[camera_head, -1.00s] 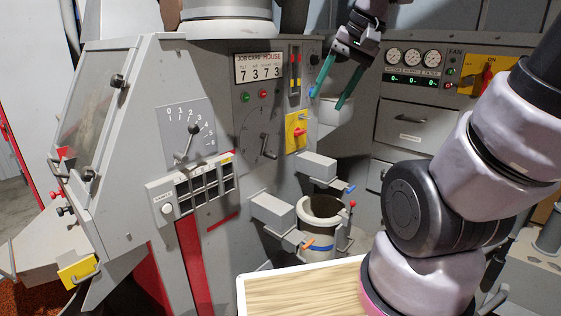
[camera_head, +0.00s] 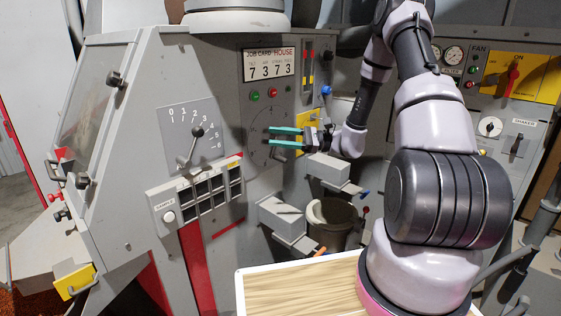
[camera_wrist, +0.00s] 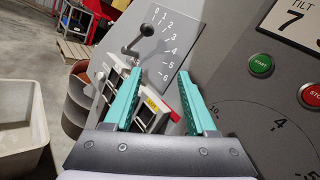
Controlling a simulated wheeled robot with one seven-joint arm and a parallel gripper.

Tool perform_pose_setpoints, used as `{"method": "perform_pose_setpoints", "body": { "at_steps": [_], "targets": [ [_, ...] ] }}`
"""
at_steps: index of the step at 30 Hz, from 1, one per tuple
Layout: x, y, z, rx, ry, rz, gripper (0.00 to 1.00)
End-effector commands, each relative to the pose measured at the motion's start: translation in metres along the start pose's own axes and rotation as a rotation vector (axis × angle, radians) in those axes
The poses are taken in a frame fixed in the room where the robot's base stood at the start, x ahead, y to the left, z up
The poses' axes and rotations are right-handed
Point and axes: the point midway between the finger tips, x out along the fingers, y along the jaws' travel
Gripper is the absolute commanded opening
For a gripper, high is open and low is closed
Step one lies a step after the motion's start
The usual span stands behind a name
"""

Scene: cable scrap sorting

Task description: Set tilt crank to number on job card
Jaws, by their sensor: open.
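The job card (camera_head: 269,65) sits at the top of the grey panel and reads 7 3 7 3. In the wrist view its corner (camera_wrist: 300,22) shows TILT over a 7. Below it is a round dial (camera_head: 259,117) with a crank (camera_head: 279,154), partly hidden behind my gripper. My gripper (camera_head: 270,136) is open and empty in front of the dial, fingers pointing left. In the wrist view, my fingers (camera_wrist: 160,73) point toward the lever plate, and part of the dial (camera_wrist: 280,126) shows at right. I cannot read the crank's setting.
A black-knobbed lever (camera_head: 197,131) on a 0 to 6 scale stands left of the dial. Green (camera_head: 255,95) and red (camera_head: 273,93) buttons sit above the dial. A yellow plate (camera_head: 310,118) is behind my wrist. Grey boxes (camera_head: 327,168) and a round bin (camera_head: 333,222) lie below.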

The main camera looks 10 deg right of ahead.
Motion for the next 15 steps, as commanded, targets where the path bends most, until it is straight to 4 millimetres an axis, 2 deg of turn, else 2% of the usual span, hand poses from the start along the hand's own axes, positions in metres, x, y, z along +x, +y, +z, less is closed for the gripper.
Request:
{"method": "perform_pose_setpoints", "body": {
  "at_steps": [1,5,9,12,15],
  "targets": [
    [-0.009,-0.004,-0.024,0.045,-0.030,-0.092,0.57],
    [-0.035,-0.015,-0.077,0.121,-0.088,-0.334,0.57],
    [-0.066,-0.014,-0.133,0.187,-0.116,-0.574,0.57],
    [-0.085,-0.009,-0.163,0.221,-0.120,-0.707,0.57],
    [-0.098,-0.003,-0.184,0.242,-0.118,-0.796,0.57]
  ]
}}
